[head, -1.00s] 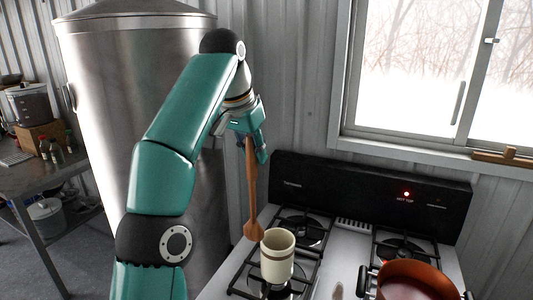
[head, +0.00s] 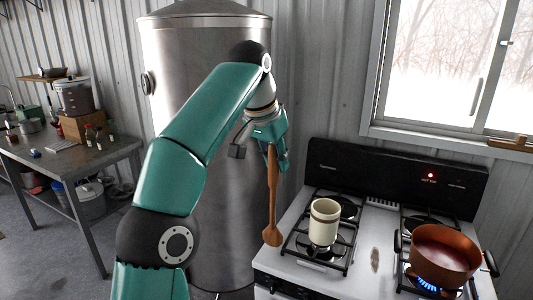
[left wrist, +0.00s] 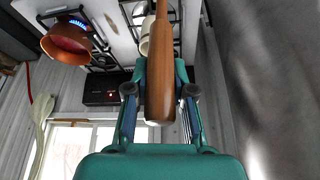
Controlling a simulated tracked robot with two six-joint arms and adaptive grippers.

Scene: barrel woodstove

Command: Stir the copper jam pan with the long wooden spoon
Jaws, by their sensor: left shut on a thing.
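My left gripper (head: 274,148) is shut on the upper handle of the long wooden spoon (head: 272,195). The spoon hangs nearly upright, bowl end down, by the stove's left edge and apart from the pan. In the left wrist view the spoon's handle (left wrist: 160,75) runs between the fingers of the gripper (left wrist: 160,100). The copper jam pan (head: 445,258) stands on the front right burner, with a blue flame under it. It also shows at the upper left in the left wrist view (left wrist: 62,42). Its interior looks reddish-brown. My right gripper is out of view.
A cream crock (head: 325,222) stands on a left burner of the stove (head: 365,255), between spoon and pan. The stove's black back panel (head: 350,170) has a red light. A large metal tank (head: 205,110) stands behind my left arm.

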